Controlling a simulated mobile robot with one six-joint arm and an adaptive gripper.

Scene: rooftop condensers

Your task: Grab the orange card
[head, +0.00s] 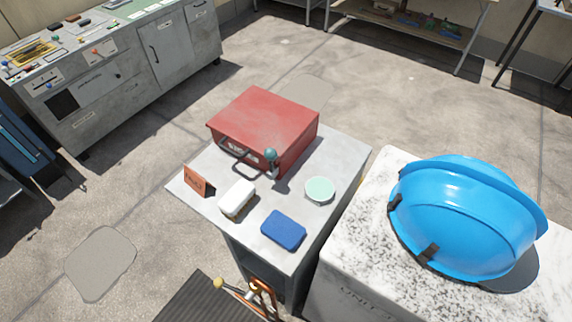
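The orange card (197,181) stands upright, leaning slightly, near the left corner of a small grey table (318,227). It has small dark markings on its face that I cannot read. Nothing covers it. A white block-like object with a yellowish side (237,199) lies to its right, apart from it. A red toolbox (265,124) with a dark handle is behind it to the right. My gripper does not show in the head view, so I cannot see where it is relative to the card.
A blue block (283,230), a pale green dish (320,189) and a teal-topped object (271,157) share the table. A blue helmet (462,215) rests on a white speckled unit (375,215) at right. Orange and yellow hardware (258,295) sits low in front. Floor is open to the left.

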